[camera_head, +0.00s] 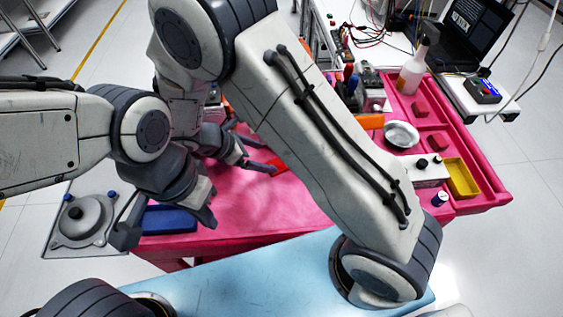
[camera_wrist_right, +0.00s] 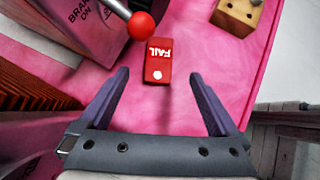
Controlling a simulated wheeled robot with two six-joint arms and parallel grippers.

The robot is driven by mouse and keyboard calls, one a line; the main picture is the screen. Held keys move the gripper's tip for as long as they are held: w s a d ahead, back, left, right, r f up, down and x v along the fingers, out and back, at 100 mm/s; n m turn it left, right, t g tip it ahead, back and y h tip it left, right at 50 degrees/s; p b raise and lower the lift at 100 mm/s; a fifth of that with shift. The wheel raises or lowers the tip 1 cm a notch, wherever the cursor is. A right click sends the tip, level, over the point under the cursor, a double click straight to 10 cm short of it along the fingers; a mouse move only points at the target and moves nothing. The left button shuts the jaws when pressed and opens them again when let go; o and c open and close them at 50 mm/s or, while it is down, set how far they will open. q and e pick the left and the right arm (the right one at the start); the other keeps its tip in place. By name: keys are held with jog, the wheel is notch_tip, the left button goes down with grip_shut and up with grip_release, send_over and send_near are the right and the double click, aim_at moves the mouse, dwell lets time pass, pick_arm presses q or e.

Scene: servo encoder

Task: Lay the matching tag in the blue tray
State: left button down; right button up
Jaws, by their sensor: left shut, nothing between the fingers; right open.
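A red tag (camera_wrist_right: 157,62) with white "FAIL" lettering and a white dot lies on the pink surface in the right wrist view. My right gripper (camera_wrist_right: 160,82) is open, with its fingers apart on either side of the tag's near end and nothing held. The blue tray (camera_head: 168,221) is at the lower left, partly covered by my left arm. My left gripper (camera_head: 208,217) is shut and empty beside the tray's right end. No other tag is clearly visible.
A beige block (camera_wrist_right: 238,14) is at upper right. A metal bowl (camera_head: 401,134), bottle (camera_head: 413,72) and yellow tray (camera_head: 462,178) are on the right. My right arm hides the middle.

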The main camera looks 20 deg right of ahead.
aim_at(276, 165)
jog(key=p+x, duration=0.1)
jog(key=x, duration=0.6)
jog(key=shift+f, duration=0.35)
jog(key=shift+a, duration=0.1)
grip_shut()
